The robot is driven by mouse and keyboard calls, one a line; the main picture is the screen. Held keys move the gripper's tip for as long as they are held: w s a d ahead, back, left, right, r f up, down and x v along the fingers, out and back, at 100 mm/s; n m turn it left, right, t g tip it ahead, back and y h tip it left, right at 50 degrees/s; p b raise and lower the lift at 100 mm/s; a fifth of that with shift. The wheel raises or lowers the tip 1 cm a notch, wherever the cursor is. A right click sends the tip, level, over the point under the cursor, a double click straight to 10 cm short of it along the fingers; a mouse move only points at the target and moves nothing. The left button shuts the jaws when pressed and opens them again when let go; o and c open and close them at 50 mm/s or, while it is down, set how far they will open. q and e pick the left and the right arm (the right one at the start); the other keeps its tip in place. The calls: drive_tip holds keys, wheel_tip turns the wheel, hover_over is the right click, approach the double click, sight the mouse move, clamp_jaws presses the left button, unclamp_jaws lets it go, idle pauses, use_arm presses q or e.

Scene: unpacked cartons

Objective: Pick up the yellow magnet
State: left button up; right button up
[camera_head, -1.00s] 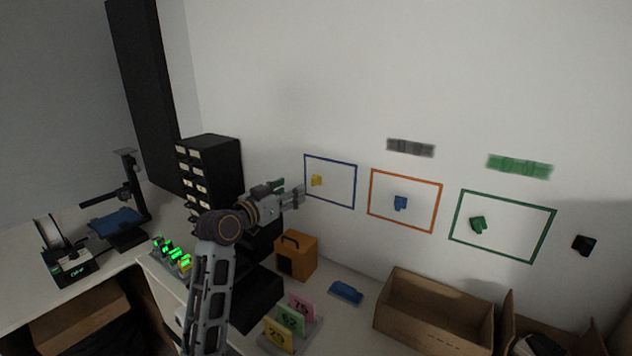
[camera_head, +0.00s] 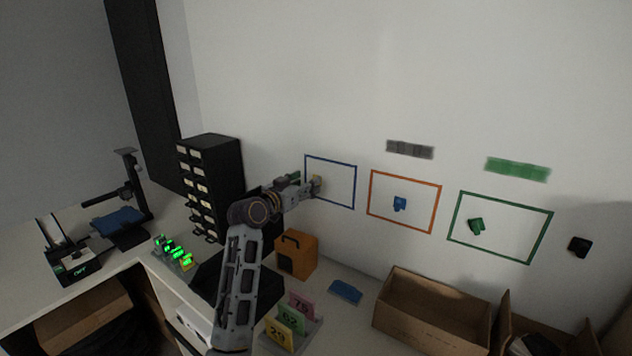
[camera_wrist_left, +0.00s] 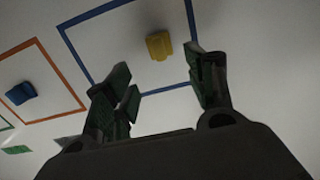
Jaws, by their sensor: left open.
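The yellow magnet (camera_wrist_left: 159,46) is on the white wall inside the blue frame (camera_wrist_left: 68,43), seen in the left wrist view. My left gripper (camera_wrist_left: 163,88) is open, with its two green-padded fingers spread and the magnet showing beyond the gap between them. In the head view, my left gripper (camera_head: 314,185) reaches the left side of the blue frame (camera_head: 355,190) and mostly hides the magnet. I cannot tell whether the fingers touch it. My right gripper is not in view.
A blue magnet (camera_head: 400,203) is in the orange frame (camera_head: 403,172), and a green magnet (camera_head: 476,226) is in the green frame (camera_head: 549,235). Below are an orange box (camera_head: 297,255), a blue item (camera_head: 345,291) and an open carton (camera_head: 430,322). A black drawer cabinet (camera_head: 212,180) stands left.

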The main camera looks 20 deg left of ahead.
use_arm(q)
drive_tip(key=shift+w+d+f+p, duration=0.15)
drive_tip(key=shift+w+p, duration=0.3)
drive_tip(key=shift+w, duration=0.85)
drive_tip(key=shift+w+f+p, duration=0.2)
drive_tip(key=shift+w+p, duration=0.2)
drive_tip(key=shift+w, duration=0.85)
drive_tip(key=c, duration=0.9)
